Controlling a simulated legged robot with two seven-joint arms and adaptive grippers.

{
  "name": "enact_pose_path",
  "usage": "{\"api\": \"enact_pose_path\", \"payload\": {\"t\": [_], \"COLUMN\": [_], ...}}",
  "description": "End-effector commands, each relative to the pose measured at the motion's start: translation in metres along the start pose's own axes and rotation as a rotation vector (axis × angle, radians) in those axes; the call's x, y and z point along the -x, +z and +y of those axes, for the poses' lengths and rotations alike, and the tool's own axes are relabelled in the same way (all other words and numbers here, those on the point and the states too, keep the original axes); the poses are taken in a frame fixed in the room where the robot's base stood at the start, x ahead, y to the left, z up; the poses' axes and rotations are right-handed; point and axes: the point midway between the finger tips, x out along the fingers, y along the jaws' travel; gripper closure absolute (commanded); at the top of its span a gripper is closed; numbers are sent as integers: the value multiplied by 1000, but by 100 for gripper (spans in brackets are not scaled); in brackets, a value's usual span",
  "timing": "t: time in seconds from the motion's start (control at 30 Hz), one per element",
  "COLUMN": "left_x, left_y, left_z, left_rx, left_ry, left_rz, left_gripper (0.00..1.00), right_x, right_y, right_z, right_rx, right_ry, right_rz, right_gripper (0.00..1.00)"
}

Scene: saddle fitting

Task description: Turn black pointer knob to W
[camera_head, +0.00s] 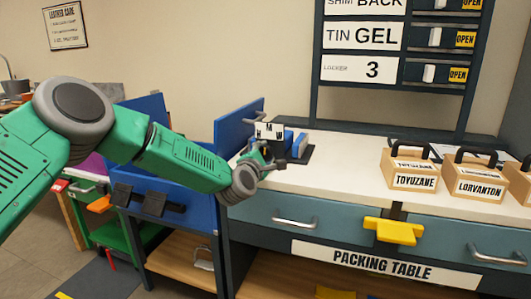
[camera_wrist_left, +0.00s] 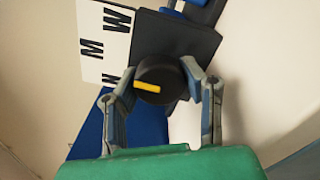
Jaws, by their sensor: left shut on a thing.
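The black pointer knob (camera_wrist_left: 157,72) with a yellow pointer bar sits on a dark box in the left wrist view. The bar lies nearly level in that view, to the lower left of the knob's middle. A white letter plate (camera_wrist_left: 104,40) stands beside it, with W near its top edge and M below; another letter is partly cut off. My left gripper (camera_wrist_left: 160,80) has one finger on each side of the knob and is shut on it. In the head view my left gripper (camera_head: 268,163) is at the packing table's left end, below the letter plate (camera_head: 269,131). My right gripper is out of view.
The white packing table (camera_head: 345,173) has wooden caddies (camera_head: 408,171) at right and a yellow handle (camera_head: 393,231) at its front. Blue panels (camera_head: 235,128) stand close around my left forearm. A dark rack (camera_head: 388,97) rises behind. The tabletop's middle is clear.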

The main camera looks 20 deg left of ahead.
Motion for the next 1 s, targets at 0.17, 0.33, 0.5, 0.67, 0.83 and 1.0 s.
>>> {"api": "enact_pose_path", "payload": {"t": [0.17,0.33,0.5,0.67,0.83,1.0], "left_x": [1,1,1,1,1,2], "left_y": [2,2,2,2,1,0], "left_z": [-2,-2,-3,-4,-5,-6], "left_rx": [-171,-333,-494,-642,-781,-889], "left_ry": [-6,-7,-9,-10,-11,-13], "left_rz": [-3,-3,-4,-5,-6,-6], "left_gripper": [93,93,93,93,93,93], "right_x": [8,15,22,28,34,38], "right_y": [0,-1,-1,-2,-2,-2], "right_z": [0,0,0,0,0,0], "right_rx": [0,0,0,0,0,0], "right_ry": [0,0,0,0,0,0], "right_rz": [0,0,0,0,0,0], "right_gripper": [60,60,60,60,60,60]}}
